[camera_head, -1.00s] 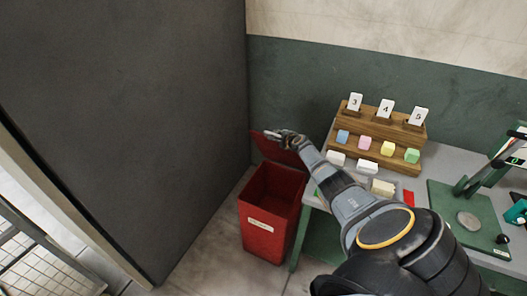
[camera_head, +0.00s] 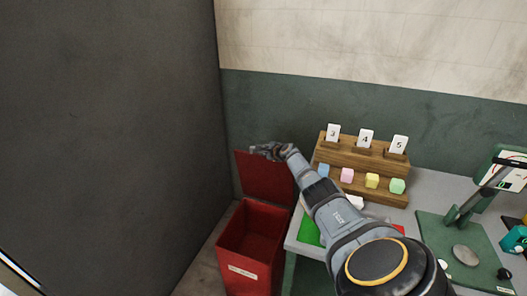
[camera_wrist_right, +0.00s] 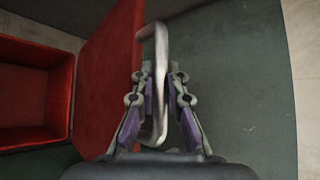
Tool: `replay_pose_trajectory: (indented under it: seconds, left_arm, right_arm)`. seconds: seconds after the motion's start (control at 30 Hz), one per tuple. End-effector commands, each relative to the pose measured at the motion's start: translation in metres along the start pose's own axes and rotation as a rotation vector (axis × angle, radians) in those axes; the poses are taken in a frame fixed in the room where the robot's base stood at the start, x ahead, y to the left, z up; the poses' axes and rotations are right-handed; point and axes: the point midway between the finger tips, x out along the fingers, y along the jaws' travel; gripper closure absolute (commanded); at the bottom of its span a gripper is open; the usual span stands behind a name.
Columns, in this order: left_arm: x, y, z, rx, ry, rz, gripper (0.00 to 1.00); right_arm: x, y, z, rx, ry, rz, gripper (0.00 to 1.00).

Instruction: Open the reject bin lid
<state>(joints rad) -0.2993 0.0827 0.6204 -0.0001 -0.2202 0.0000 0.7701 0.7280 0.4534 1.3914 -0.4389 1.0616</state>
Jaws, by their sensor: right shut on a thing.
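The red reject bin (camera_head: 256,235) stands on the floor left of the table, its top open and its inside empty as far as I see. Its red lid (camera_head: 265,177) is raised to nearly upright at the back of the bin. My right gripper (camera_head: 268,150) is at the lid's top edge. In the right wrist view my right gripper (camera_wrist_right: 160,83) is shut on the grey lid handle (camera_wrist_right: 160,45), a bent bar, with the lid (camera_wrist_right: 105,80) just left of it and the bin (camera_wrist_right: 38,95) further left. My left gripper is not in view.
The grey table (camera_head: 437,186) stands right of the bin, with a wooden rack (camera_head: 362,158) of numbered cards and coloured blocks. A green press (camera_head: 462,235) is at the right. A dark panel (camera_head: 110,140) fills the left; a green wall (camera_head: 280,105) is behind.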

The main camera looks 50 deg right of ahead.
Motion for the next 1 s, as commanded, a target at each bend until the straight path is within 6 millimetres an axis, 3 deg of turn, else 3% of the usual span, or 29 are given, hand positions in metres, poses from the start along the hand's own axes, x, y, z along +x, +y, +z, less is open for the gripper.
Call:
replay_pose_trajectory:
  seconds: [0.17,0.2,0.33,0.73,1.0]
  left_arm:
    - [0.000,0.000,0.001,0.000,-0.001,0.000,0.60]
    - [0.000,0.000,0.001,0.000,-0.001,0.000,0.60]
    - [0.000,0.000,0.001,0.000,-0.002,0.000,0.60]
    - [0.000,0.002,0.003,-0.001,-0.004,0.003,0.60]
    - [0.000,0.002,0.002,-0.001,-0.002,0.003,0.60]
  right_arm:
    - [0.000,-0.001,0.001,-0.001,0.000,-0.002,1.00]
    - [0.000,-0.001,0.001,-0.001,0.000,-0.003,0.83]
    - [0.000,-0.001,0.000,-0.001,0.000,-0.002,0.65]
    - [-0.003,-0.001,-0.003,-0.003,0.003,-0.003,0.64]
    - [-0.026,0.000,0.000,-0.011,0.000,0.000,0.64]
